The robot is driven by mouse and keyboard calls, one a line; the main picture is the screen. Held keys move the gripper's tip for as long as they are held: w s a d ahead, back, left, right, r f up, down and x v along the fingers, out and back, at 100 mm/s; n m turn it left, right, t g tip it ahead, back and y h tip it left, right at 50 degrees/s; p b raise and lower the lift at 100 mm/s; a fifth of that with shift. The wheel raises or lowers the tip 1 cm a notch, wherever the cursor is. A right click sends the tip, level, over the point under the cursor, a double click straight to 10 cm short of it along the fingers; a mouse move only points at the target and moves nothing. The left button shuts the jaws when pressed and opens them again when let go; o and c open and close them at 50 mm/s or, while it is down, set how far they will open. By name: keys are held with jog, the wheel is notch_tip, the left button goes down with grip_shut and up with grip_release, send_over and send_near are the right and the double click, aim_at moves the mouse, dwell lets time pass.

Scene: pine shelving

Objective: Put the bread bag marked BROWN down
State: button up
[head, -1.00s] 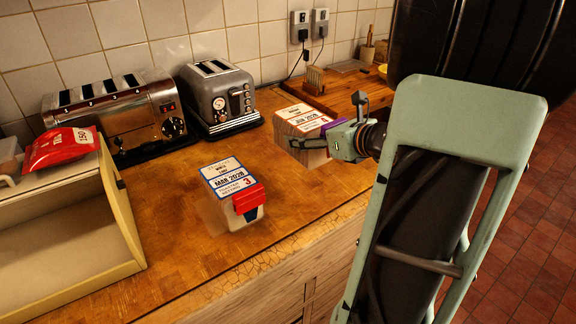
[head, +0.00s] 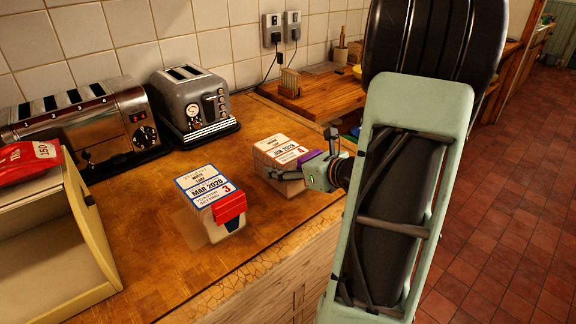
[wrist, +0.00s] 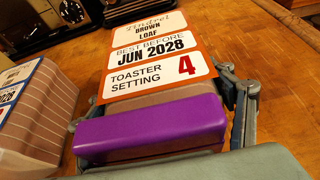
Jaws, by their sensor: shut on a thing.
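The BROWN bread bag (head: 277,150) has a white label with orange borders, JUN 2028, toaster setting 4, and a purple end. The label also shows in the wrist view (wrist: 150,50). My gripper (head: 308,160) is shut on this bag, with one finger on each side near the purple end. The bag is upright, at or just above the wooden counter (head: 150,260); its bottom edge is partly hidden, so I cannot tell whether it touches. A second bag (head: 203,190) with blue borders, MAR 2028, setting 3 and a red clip stands to its left, apart from it.
A chrome toaster (head: 90,120) and a grey toaster (head: 193,105) stand along the tiled wall. A cream bread bin (head: 85,225) with a red packet (head: 25,160) on top is at left. A wooden board (head: 310,95) lies behind. The counter's front edge is close.

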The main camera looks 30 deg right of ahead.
jog(key=shift+f, duration=0.15)
jog(key=o, duration=1.5)
jog(key=shift+r, duration=0.3)
jog(key=v, duration=0.6)
jog(key=p+v, duration=0.1)
jog(key=v, duration=0.5)
jog(key=shift+s+f, duration=0.1)
jog(key=shift+f, duration=0.15)
